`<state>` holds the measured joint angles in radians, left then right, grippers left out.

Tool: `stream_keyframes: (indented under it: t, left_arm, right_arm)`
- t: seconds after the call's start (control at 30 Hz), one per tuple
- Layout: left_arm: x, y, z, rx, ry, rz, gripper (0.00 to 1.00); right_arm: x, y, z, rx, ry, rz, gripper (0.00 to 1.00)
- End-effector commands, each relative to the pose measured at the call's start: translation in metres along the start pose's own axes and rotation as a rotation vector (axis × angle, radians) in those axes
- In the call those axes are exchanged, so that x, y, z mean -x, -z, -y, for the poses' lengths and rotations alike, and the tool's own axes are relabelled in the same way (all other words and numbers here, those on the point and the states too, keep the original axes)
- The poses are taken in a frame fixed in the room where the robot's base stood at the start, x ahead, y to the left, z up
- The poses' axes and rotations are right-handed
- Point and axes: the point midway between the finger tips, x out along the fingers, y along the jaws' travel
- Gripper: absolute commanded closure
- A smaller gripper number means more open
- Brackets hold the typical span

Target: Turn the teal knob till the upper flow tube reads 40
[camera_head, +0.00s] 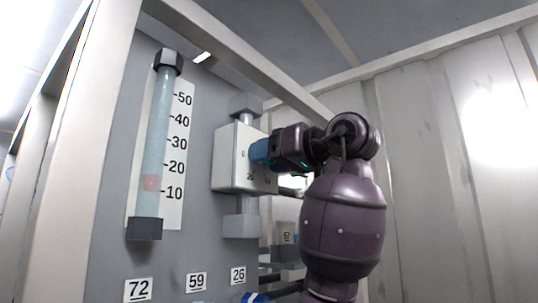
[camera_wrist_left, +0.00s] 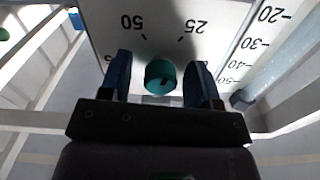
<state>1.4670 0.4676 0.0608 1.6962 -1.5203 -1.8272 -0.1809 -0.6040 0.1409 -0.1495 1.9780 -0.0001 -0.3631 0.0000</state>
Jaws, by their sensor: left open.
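The flow tube (camera_head: 155,130) stands upright on the grey panel, beside a white scale (camera_head: 176,145) marked 10 to 50. Its pinkish float (camera_head: 151,183) sits between 10 and 20, nearer 10. The white valve box (camera_head: 229,158) is to its right. My left gripper (camera_head: 262,150) is at the front of this box and hides the knob in the head view. In the left wrist view, the round teal knob (camera_wrist_left: 160,76) lies between the two blue fingers of my open left gripper (camera_wrist_left: 160,88), with gaps on both sides. My right gripper is not in view.
The dial face (camera_wrist_left: 165,35) behind the knob shows 50 and 25. Number tags 72 (camera_head: 138,289), 59 (camera_head: 196,281) and 26 (camera_head: 238,274) are on the panel below. A frame post (camera_head: 105,130) stands left of the tube. A pale ribbed wall (camera_head: 430,170) is at right.

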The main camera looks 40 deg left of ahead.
Motion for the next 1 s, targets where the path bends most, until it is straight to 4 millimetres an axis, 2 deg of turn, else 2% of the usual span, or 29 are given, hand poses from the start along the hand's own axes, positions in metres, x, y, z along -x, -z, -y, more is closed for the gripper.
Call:
stream_keyframes:
  t: [0.3, 0.6, 0.63, 1.0]
  left_arm:
    - [-0.0017, 0.0000, 0.0001, 0.000, 0.000, 0.000, 0.45]
    - [-0.0014, 0.0001, 0.0001, 0.000, 0.000, -0.001, 0.91]
    - [-0.0014, 0.0001, 0.0001, 0.000, 0.000, -0.001, 0.92]
    - [-0.0007, -0.0005, 0.0001, 0.074, -0.001, -0.002, 0.92]
  right_arm:
    - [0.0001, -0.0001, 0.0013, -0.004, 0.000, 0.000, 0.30]
    - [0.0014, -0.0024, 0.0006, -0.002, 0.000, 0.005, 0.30]
    - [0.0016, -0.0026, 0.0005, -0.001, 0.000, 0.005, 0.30]
    - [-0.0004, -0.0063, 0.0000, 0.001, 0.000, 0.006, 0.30]
